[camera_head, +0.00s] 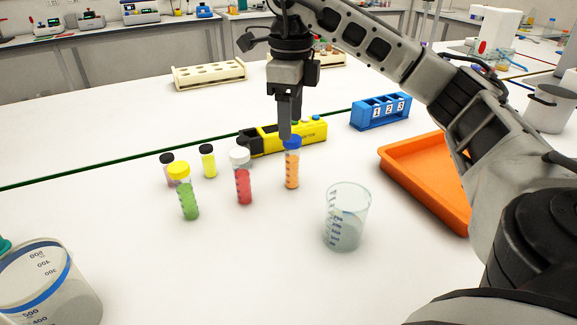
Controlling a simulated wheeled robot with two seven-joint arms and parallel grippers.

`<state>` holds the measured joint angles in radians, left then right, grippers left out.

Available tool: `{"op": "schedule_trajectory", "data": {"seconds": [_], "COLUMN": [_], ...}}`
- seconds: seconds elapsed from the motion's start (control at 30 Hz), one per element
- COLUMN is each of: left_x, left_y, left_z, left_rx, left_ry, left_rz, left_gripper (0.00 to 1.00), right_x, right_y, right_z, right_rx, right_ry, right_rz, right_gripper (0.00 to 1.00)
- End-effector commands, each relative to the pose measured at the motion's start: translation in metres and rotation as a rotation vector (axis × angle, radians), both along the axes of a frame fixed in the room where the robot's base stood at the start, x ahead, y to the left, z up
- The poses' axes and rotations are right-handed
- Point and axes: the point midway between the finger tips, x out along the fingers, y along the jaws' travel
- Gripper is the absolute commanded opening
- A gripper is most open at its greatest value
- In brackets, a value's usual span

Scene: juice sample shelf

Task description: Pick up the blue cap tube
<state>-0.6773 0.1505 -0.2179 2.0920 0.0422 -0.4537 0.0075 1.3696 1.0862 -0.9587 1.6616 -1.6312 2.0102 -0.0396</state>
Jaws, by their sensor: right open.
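The blue cap tube (292,165) stands upright on the white table, with orange liquid and a blue cap. My right gripper (286,128) hangs straight down, with its fingertips at the blue cap in the picture. The fingers overlap in this view, and I cannot tell whether they touch the cap. The gripper is open. My left gripper is not in view.
Nearby stand a white-capped red tube (243,180), a yellow-capped green tube (185,195), a yellow tube (208,162) and a pink tube (169,168). A yellow-black device (290,136) lies behind. A glass beaker (345,225), orange tray (410,185) and blue rack (380,112) are right.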

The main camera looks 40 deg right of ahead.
Motion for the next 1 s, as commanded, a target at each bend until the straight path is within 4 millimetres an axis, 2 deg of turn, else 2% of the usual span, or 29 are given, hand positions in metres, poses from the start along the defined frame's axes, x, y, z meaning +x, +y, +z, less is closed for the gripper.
{"op": "schedule_trajectory", "data": {"seconds": [0.03, 0.1, 0.47, 0.7, 0.8, 1.0], "left_x": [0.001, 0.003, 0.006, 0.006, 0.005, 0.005], "left_y": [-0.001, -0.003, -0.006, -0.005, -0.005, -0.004], "left_z": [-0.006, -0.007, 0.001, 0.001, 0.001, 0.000], "left_rx": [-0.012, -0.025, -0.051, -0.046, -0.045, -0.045], "left_ry": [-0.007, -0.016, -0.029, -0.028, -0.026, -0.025], "left_rz": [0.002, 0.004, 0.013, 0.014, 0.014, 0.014], "left_gripper": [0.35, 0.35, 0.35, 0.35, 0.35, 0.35], "right_x": [0.000, 0.000, 0.000, -0.001, 0.000, 0.000], "right_y": [0.001, 0.000, -0.001, -0.004, -0.004, -0.004], "right_z": [-0.019, -0.031, -0.058, -0.093, -0.100, -0.101], "right_rx": [0.001, 0.001, -0.001, -0.002, -0.001, -0.001], "right_ry": [0.004, 0.004, 0.002, 0.003, 0.001, -0.001], "right_rz": [0.002, 0.001, -0.001, 0.001, 0.001, 0.001], "right_gripper": [0.57, 0.57, 0.57, 0.57, 0.57, 0.57]}}
